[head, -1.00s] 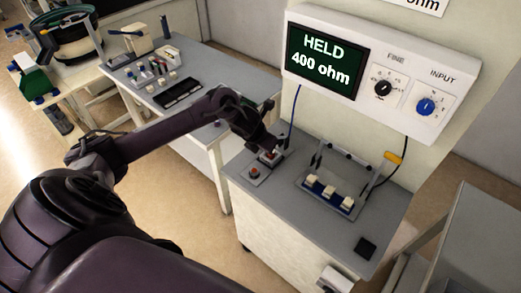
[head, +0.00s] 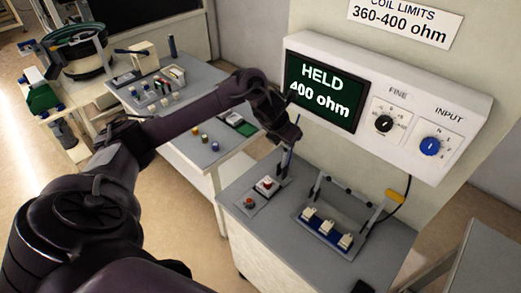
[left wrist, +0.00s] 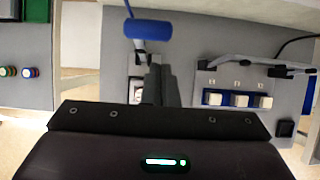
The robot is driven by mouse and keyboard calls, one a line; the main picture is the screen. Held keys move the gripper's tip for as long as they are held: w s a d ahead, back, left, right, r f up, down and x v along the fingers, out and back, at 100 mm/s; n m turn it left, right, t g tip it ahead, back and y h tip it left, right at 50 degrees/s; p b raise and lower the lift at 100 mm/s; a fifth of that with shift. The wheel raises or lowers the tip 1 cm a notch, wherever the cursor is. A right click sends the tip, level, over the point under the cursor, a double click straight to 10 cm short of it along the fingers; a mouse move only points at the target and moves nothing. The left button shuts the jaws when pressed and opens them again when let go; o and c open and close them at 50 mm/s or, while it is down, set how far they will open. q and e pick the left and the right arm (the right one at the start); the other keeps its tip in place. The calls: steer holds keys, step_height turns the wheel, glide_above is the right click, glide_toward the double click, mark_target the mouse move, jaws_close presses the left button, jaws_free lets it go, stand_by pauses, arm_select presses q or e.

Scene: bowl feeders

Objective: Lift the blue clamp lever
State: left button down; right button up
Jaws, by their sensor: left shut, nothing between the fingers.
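My right gripper is in neither view.
A plate with a red button (head: 266,184) lies below the gripper. A blue fixture with white blocks (head: 324,227) and a raised metal frame stands to the right. A wall panel (head: 323,85) reads HELD 400 ohm. A side table (head: 205,78) carries small coloured parts.

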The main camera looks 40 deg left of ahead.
arm_select(q)
steer(key=shift+w+r, duration=0.1)
steer(key=shift+w, duration=0.3)
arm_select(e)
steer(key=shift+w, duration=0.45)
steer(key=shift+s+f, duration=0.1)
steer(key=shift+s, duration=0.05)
arm_select(q)
steer(key=b+v, duration=0.1)
steer(key=v, duration=0.7)
steer(key=shift+b, duration=0.3)
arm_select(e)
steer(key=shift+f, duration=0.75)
arm_select(q)
steer(key=shift+d, duration=0.1)
